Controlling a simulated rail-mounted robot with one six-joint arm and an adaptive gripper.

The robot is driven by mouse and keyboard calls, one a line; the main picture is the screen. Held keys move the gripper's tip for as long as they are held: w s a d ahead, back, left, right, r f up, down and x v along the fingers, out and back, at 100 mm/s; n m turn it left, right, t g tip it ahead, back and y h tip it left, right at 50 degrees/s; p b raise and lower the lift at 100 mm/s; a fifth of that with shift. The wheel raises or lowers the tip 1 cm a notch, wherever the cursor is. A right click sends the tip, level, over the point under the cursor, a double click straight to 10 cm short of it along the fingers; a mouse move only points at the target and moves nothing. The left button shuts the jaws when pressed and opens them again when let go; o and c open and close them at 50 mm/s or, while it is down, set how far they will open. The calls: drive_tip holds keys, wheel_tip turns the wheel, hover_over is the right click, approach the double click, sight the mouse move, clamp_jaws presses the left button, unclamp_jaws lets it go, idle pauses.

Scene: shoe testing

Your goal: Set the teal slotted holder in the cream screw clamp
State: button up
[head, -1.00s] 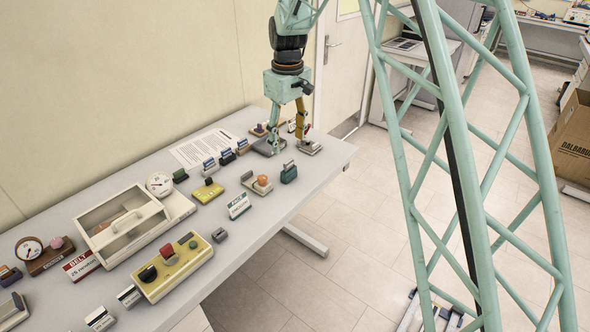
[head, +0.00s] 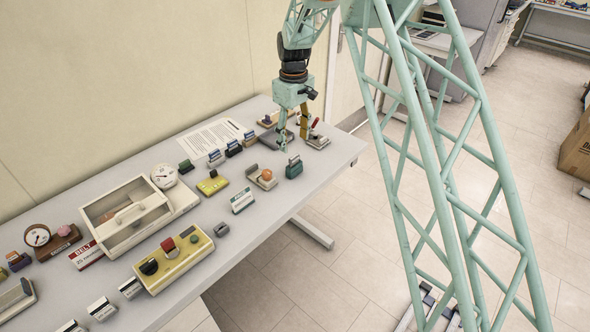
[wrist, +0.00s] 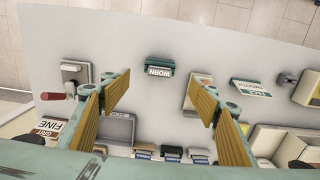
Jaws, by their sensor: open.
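The teal slotted holder (head: 294,167) stands upright near the front right edge of the table. In the wrist view it (wrist: 159,68) carries a label reading WORN and sits beyond and between my fingertips. The cream screw clamp (head: 263,178), with an orange ball knob, is just left of the holder in the head view. In the wrist view, my right finger hides most of it. My gripper (head: 294,144) is open and empty, behind and above the holder, not touching it.
A clamp with a red handle (head: 318,139) stands right of the holder; it also shows in the wrist view (wrist: 75,79). A row of small holders (head: 233,147) lies behind. A SMOOTH card (wrist: 251,88), a yellow block (head: 212,183) and a clear-lidded case (head: 128,217) stand nearby.

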sight(294, 157)
drive_tip(key=shift+f, duration=0.1)
drive_tip(key=shift+f, duration=4.25)
drive_tip(key=shift+f+p, duration=0.4)
drive_tip(key=shift+f, duration=2.2)
drive_tip(key=c, duration=1.1)
drive_tip(key=shift+r, duration=0.15)
